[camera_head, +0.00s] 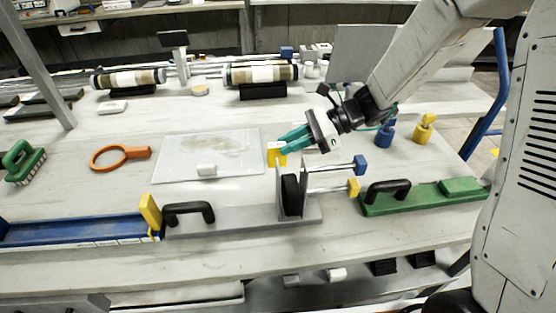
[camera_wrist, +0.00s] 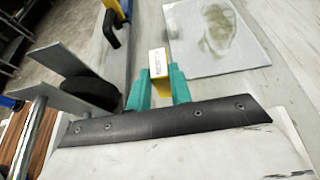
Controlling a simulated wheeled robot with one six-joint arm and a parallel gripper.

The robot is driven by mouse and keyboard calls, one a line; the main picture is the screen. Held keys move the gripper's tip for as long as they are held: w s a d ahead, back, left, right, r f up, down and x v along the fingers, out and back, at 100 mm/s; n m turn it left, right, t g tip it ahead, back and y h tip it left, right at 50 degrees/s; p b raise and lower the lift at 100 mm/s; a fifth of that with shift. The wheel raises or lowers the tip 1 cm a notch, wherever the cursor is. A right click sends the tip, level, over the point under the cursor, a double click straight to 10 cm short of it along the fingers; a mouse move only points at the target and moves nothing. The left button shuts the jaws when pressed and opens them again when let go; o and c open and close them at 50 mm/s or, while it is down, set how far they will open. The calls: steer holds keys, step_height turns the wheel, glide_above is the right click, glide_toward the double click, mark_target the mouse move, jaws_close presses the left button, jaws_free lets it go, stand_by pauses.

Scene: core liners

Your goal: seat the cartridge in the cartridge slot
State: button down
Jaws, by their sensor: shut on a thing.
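My gripper (camera_head: 288,146) has teal fingers and is shut on a small yellow block with a white printed label, which I take to be the cartridge (camera_head: 275,157). In the wrist view the cartridge (camera_wrist: 158,61) sits between the teal fingertips (camera_wrist: 158,84), its labelled face showing. The gripper holds it over the table, near the right edge of the clear sheet and behind a grey fixture (camera_head: 245,216). This fixture has two upright plates, a black wheel (camera_head: 290,194) and a black handle. I cannot tell for sure where the cartridge slot is.
A clear sheet (camera_head: 170,172) bearing a white block (camera_head: 207,169) lies left of the gripper. Rods with blue (camera_head: 360,165) and yellow (camera_head: 353,187) ends stick out right of the fixture. A green base (camera_head: 425,198) stands at right, a blue tray (camera_head: 75,231) at left. Core tubes (camera_head: 262,73) lie behind.

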steer(key=shift+f, duration=2.4)
steer(key=shift+f, duration=0.1)
steer(key=c, duration=1.3)
jaws_free()
steer(key=shift+o, duration=0.2)
